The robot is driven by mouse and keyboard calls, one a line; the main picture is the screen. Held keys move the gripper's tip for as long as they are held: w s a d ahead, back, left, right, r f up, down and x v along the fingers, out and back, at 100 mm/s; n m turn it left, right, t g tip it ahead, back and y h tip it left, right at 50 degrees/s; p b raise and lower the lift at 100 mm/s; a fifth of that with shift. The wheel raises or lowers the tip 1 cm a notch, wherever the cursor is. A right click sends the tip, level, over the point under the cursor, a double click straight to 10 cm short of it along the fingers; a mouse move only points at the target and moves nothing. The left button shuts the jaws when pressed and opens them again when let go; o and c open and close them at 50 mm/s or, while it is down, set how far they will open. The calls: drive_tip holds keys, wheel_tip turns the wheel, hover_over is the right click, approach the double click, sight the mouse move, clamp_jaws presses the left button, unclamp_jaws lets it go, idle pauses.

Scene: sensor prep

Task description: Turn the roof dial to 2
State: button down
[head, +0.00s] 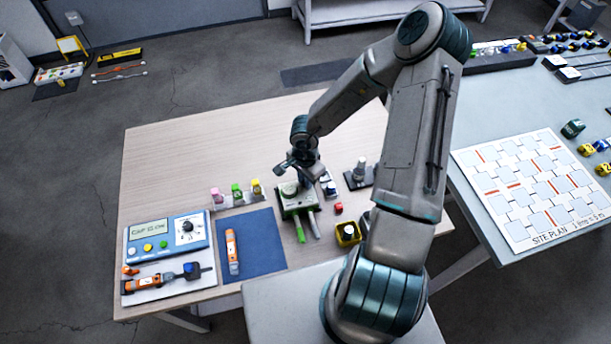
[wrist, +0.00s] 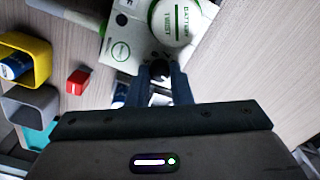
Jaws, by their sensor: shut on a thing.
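The green and white sensor box (head: 297,203) stands on the wooden table, and it also shows at the top of the wrist view (wrist: 118,48). On its top is a round white cap (wrist: 176,18) marked "BATTERY TWIST", also in the head view (head: 289,188). My gripper (head: 305,183) points down at the box's top, beside the cap. In the wrist view my gripper (wrist: 157,73) is shut on a small dark knob (wrist: 160,67), which looks like the roof dial. The fingers hide its sides. I cannot read its setting.
A red cube (head: 338,208) and a yellow bin (head: 348,233) stand right of the box. A blue mat (head: 254,238) with an orange tool (head: 232,250) lies left. Colored bottles (head: 237,191) stand behind the mat. The table's back left is clear.

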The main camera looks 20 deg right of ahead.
drive_tip(key=m+p, duration=0.2)
drive_tip(key=p, duration=0.1)
drive_tip(key=shift+r+m, duration=0.2)
drive_tip(key=shift+m, duration=0.2)
drive_tip(key=shift+f+m+p, duration=0.15)
drive_tip(key=shift+m+p, duration=0.3)
drive_tip(key=shift+m, duration=0.75)
drive_tip(key=c, duration=1.3)
unclamp_jaws()
wheel_tip(320, 180, up, 14)
drive_tip(key=shift+f, duration=0.15)
